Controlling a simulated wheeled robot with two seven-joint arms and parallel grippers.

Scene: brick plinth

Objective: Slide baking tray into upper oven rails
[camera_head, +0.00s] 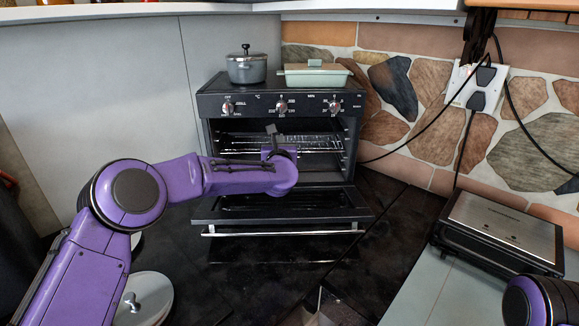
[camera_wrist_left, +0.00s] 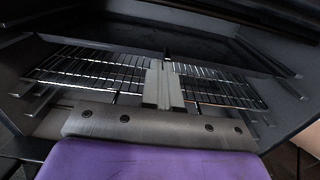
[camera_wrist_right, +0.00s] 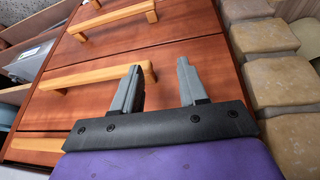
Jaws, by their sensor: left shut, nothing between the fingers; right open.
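The oven (camera_head: 283,103) stands on the dark counter with its door (camera_head: 285,212) folded down open. A wire rack (camera_head: 325,142) lies across the inside; it also shows in the left wrist view (camera_wrist_left: 90,70). A dark, flat, tray-like sheet (camera_wrist_left: 190,46) spans the oven above and behind the rack in that view; I take it for the baking tray. My left gripper (camera_head: 271,130) is at the oven mouth, shut and empty, its fingers (camera_wrist_left: 164,84) pointing inward at the rack and tray. My right gripper (camera_wrist_right: 160,68) is open and empty, in front of wooden drawers.
A grey pot (camera_head: 246,69) and a pale green dish (camera_head: 314,76) stand on the oven. A contact grill (camera_head: 500,232) sits at the right. A white lid (camera_head: 146,298) lies at lower left. Cables hang from a wall socket (camera_head: 477,86). Wooden drawers (camera_wrist_right: 190,45) with handles face my right gripper.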

